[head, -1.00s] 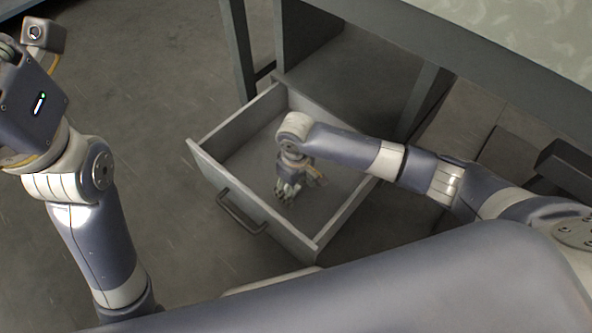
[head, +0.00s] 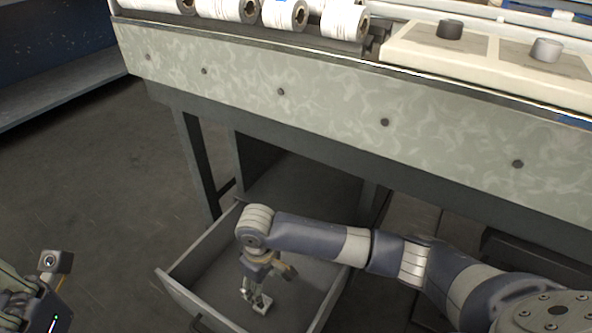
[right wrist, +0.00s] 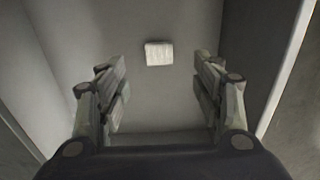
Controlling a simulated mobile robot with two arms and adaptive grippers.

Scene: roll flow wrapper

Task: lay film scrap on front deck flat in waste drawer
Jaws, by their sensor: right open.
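The film scrap is a small white piece (head: 262,304) on the floor of the grey waste drawer (head: 326,305), which is pulled out under the machine. In the right wrist view the scrap (right wrist: 159,53) lies apart from the drawer walls and looks flat. My right gripper (head: 255,298) points down inside the drawer. Its fingers are spread in the right wrist view (right wrist: 162,78), with nothing between them, and the scrap shows just beyond the tips. Of my left arm only the wrist part shows at the lower left; its fingers are out of view.
The machine's front panel (head: 330,110) overhangs the back of the drawer. Above it are several white film rolls (head: 285,14) and a pale deck (head: 485,60) with two knobs. A table leg (head: 196,160) stands behind the drawer. The floor at left is clear.

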